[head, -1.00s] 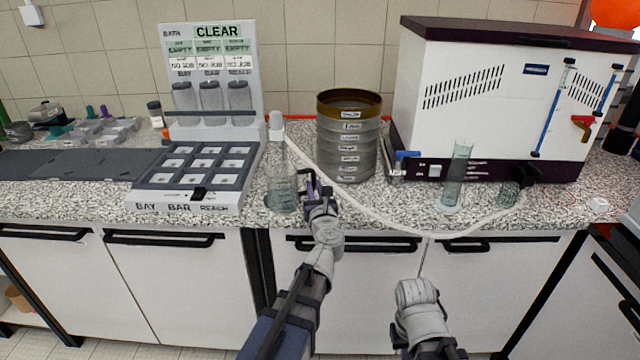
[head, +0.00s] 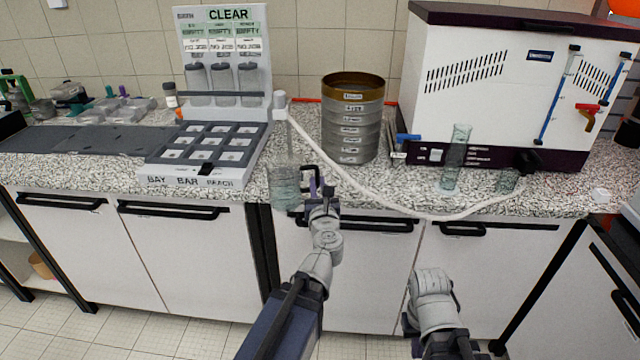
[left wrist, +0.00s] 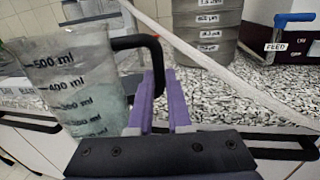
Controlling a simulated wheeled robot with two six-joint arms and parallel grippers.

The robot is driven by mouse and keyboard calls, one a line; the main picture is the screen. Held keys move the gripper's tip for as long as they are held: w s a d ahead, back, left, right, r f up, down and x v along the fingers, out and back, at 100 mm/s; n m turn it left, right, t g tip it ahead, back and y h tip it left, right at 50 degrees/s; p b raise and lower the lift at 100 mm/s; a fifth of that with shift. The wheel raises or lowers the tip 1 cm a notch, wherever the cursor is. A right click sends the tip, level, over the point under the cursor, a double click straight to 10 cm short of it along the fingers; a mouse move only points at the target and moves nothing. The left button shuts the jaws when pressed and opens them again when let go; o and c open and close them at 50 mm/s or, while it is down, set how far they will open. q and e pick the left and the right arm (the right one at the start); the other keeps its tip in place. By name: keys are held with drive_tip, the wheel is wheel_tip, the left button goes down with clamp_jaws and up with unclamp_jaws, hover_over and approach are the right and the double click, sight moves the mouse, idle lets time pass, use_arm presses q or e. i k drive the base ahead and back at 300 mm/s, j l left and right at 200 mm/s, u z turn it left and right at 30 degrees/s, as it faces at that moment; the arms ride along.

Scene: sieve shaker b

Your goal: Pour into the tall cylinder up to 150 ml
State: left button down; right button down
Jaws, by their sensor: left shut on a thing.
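A clear measuring jug (head: 285,190) with a dark handle is in my left gripper (head: 314,182). In the left wrist view the jug (left wrist: 75,85) shows 500 ml and 400 ml marks and greenish contents lower down. The purple fingers (left wrist: 160,105) are shut on its black handle. The jug looks upright, overlapping the bench's front edge in the head view. The tall cylinder (head: 455,158), clear and greenish, stands on the bench to the right, well apart from the jug. Its fill level cannot be read. My right arm shows at the bottom, but its gripper is not visible.
A sieve stack (head: 352,125) stands behind, between jug and cylinder. A pale hose (head: 400,207) runs along the bench front. A small glass beaker (head: 507,180) is right of the cylinder. A white machine (head: 490,100) stands behind. A tray of compartments (head: 205,150) is left.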

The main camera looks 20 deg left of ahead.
sight(447, 186)
drive_tip(key=l+z, duration=0.15)
drive_tip(key=l, duration=0.3)
drive_tip(key=i+l+z, duration=0.1)
drive_tip(key=l, duration=0.3)
drive_tip(key=i+l+z, duration=0.15)
drive_tip(key=l, duration=0.3)
drive_tip(key=l+z, duration=0.1)
drive_tip(key=l, duration=0.35)
